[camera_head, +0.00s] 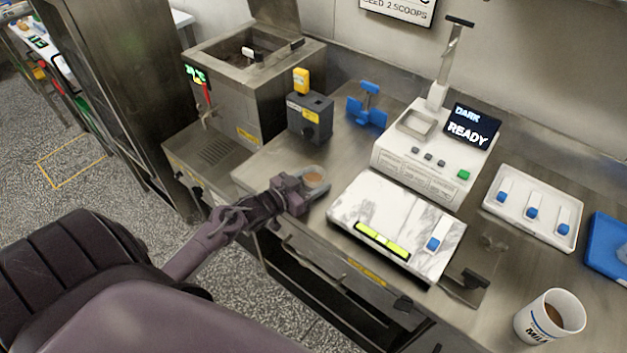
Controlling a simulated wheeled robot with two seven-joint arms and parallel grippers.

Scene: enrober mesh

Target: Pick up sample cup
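A small round cup with brown content (313,175), which looks like the sample cup, is at the front left edge of the steel counter. My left gripper (311,187) is at this cup, with its fingers close around the near side. I cannot tell whether the fingers press on it or stand slightly apart, or whether the cup is off the counter. The gripper hides the cup's lower part. My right gripper is not in view.
A marble slab (390,213) lies right of the cup. Behind are a white machine reading READY (415,165), a dark box with a yellow top (310,122) and a steel tank (240,100). A white mug (535,325) and a white tray (550,237) stand right.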

